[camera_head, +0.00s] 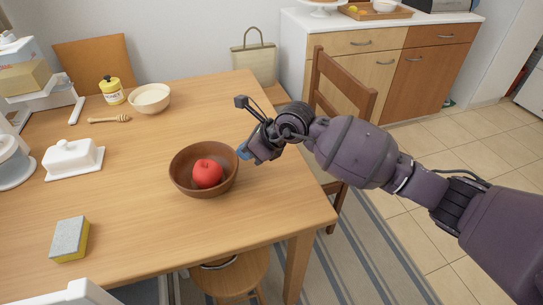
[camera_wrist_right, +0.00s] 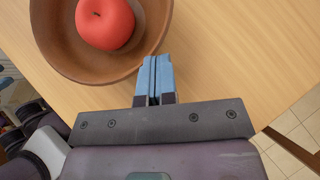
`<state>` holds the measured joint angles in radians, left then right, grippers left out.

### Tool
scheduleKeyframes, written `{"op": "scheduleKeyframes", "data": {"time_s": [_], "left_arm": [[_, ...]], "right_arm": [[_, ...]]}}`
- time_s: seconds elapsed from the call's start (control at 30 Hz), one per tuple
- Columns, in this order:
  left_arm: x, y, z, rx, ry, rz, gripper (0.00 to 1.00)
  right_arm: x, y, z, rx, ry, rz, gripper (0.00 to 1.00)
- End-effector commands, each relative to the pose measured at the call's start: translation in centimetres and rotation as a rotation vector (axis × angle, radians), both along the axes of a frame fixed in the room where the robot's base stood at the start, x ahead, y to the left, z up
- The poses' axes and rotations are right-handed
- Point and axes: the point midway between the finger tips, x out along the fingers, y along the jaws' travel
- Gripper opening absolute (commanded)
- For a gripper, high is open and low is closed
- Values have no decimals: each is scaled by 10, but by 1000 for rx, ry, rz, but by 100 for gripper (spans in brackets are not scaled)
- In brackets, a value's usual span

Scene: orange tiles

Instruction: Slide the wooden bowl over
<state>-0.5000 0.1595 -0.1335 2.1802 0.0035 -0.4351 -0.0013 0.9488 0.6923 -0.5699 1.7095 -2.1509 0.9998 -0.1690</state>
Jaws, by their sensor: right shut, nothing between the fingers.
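The brown wooden bowl (camera_head: 180,180) sits upright on the table with a red apple (camera_head: 207,173) inside it. In the right wrist view the bowl (camera_wrist_right: 60,48) fills the upper left, with the apple (camera_wrist_right: 105,23) in it. My right gripper (camera_head: 243,152) is at the bowl's right side, outside the rim, low over the table. Its blue fingers (camera_wrist_right: 154,70) are shut together with nothing between them. The fingertips are right beside the bowl's outer wall; I cannot tell whether they touch it. My left gripper is not in view.
The wooden table (camera_head: 135,200) is clear around the bowl. A yellow-grey sponge (camera_head: 70,239), a white butter dish (camera_head: 72,157), a honey dipper (camera_head: 110,119), a cream bowl (camera_head: 150,98) and a yellow jar (camera_head: 112,90) stand to the left and behind. A wooden chair (camera_head: 345,78) is beyond the right edge.

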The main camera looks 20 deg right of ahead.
Motion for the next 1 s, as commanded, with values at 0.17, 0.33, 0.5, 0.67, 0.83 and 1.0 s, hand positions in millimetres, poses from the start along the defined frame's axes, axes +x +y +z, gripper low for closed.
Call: {"op": "scheduleKeyframes", "data": {"time_s": [0.17, 0.33, 0.5, 0.67, 0.83, 1.0], "left_arm": [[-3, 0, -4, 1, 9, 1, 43], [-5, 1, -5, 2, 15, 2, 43], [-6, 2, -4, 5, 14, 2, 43], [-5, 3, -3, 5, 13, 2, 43], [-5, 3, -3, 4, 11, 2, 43], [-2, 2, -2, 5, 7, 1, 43]], "right_arm": [[25, 37, 0, 0, 1, 2, 0], [32, 46, -1, -1, 2, 0, 0], [32, 46, -1, 0, 2, 0, 0], [32, 46, 0, 0, 0, 0, 0], [32, 46, 0, 0, 0, 0, 0], [32, 46, 0, 0, 0, 0, 0]]}}
